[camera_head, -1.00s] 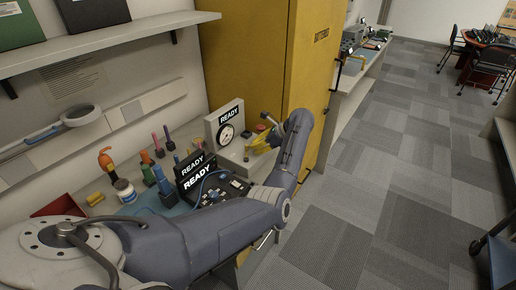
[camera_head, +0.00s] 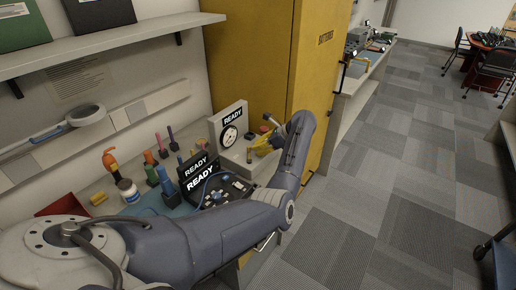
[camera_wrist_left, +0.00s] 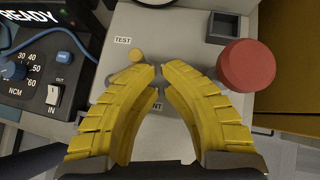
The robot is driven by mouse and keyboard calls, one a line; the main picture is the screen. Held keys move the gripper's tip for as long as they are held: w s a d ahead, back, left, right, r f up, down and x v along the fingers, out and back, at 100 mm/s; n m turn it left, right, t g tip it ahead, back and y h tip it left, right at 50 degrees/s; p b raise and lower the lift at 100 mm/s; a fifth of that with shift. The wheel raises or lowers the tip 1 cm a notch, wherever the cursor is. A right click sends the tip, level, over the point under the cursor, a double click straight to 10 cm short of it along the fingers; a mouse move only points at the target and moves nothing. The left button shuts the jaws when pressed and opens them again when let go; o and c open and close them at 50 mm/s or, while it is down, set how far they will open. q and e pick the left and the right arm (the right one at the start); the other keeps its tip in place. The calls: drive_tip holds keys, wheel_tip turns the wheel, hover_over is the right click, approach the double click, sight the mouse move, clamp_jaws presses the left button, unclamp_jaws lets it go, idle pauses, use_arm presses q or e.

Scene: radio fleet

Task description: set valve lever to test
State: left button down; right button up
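The valve panel (camera_wrist_left: 190,45) is a light grey surface with a TEST label (camera_wrist_left: 122,41) at its upper left. A second label (camera_wrist_left: 157,106) shows only its end, "NT"; my left finger hides the rest. A small yellow knob (camera_wrist_left: 136,55), seemingly the lever's end, sits just below the TEST label, beside my left finger; the rest of the lever is hidden. My left gripper (camera_wrist_left: 163,70) has its yellow fingers a little apart over the panel, with nothing seen between them. In the head view my left gripper (camera_head: 262,143) is in front of the gauge box (camera_head: 228,125). My right gripper is out of view.
A red round button (camera_wrist_left: 246,65) stands right of my fingers. A black READY instrument (camera_wrist_left: 40,60) with a blue cable lies at the left. A yellow cabinet (camera_head: 300,60) rises behind the bench. Bottles and tools stand left on the bench.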

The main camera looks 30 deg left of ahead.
use_arm(q)
drive_tip(key=shift+s+d, duration=0.4)
drive_tip(key=shift+d, duration=0.15)
drive_tip(key=shift+w+d, duration=0.1)
